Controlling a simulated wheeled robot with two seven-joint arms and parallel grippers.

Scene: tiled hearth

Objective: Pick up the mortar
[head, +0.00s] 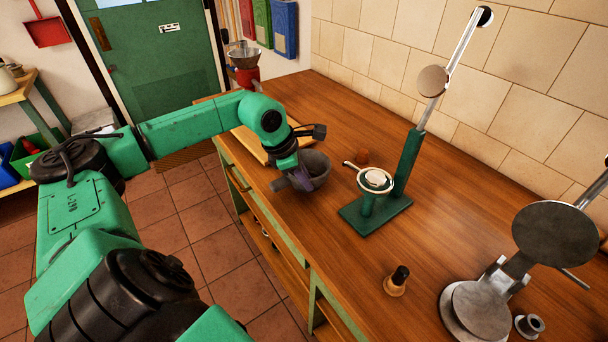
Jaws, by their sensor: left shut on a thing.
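The mortar (318,166) is a dark grey bowl near the front left edge of the wooden counter. My left gripper (303,176) is at the mortar's left side and shut on it. The fingers are dark and partly hidden by the wrist and the bowl, so the exact grip on the rim or wall is hard to see. I cannot tell whether the mortar touches the counter or is a little above it. My right gripper does not show.
A green press stand (378,205) with a ring and tall lever stands right of the mortar. A wooden tamper (397,281) and a metal press (478,306) stand nearer. The counter (330,232) is clear in front of the mortar.

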